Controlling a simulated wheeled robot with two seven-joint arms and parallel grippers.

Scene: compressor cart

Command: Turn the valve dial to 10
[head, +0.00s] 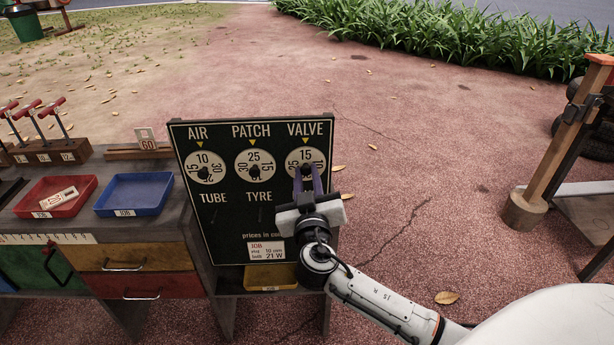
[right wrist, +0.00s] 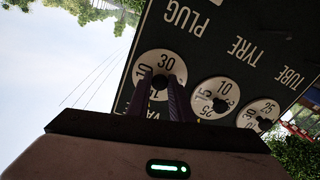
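The black price board (head: 220,238) carries three white dials, AIR, PATCH and VALVE, each with a dark knob and a yellow mark above. The valve dial (head: 306,157) has 15 at its top under its mark. The air dial (head: 204,167) has 10 at the top and the patch dial (head: 255,164) has 25. My right gripper (head: 306,172) is at the valve dial, its fingers closed about the knob and covering the lower part of the dial. In the right wrist view the valve dial (right wrist: 172,62) shows between and beside the fingertips. My left gripper is not in view.
Left of the board is a workbench with a red tray (head: 86,188), a blue tray (head: 133,194) and several red-handled levers (head: 30,107). A yellow tray (head: 270,277) sits low behind my arm. A wooden post (head: 560,140) stands at the right. Open paving lies beyond.

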